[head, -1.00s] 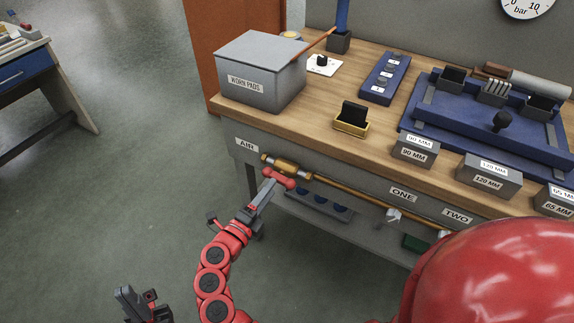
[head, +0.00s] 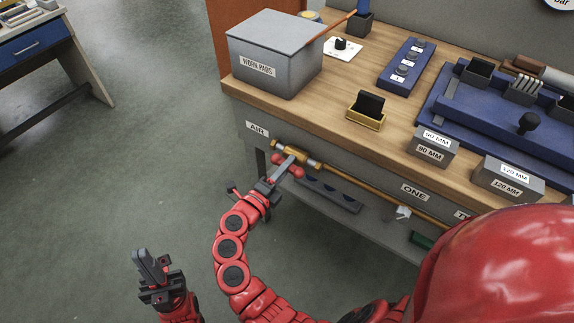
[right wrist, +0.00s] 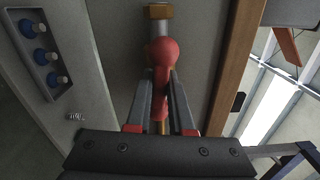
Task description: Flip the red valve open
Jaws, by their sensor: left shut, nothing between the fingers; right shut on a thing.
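The red valve handle (head: 297,171) sits at the brass valve body (head: 293,153) on the pipe along the bench front, beside the AIR label. It has rounded red ends and lies across the front of the fitting. My right gripper (head: 285,167) is shut on the handle. In the right wrist view the red handle (right wrist: 164,50) runs down between the two fingers of this gripper (right wrist: 160,80), its round end beyond the tips. The fingers hide part of the handle. My left gripper (head: 148,258) is shut and empty, low on the left, away from the bench.
The brass pipe (head: 355,185) runs right below the bench top, past the ONE label (head: 413,192) and a pale fitting (head: 403,212). A grey WORK PADS box (head: 268,62) stands on the bench.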

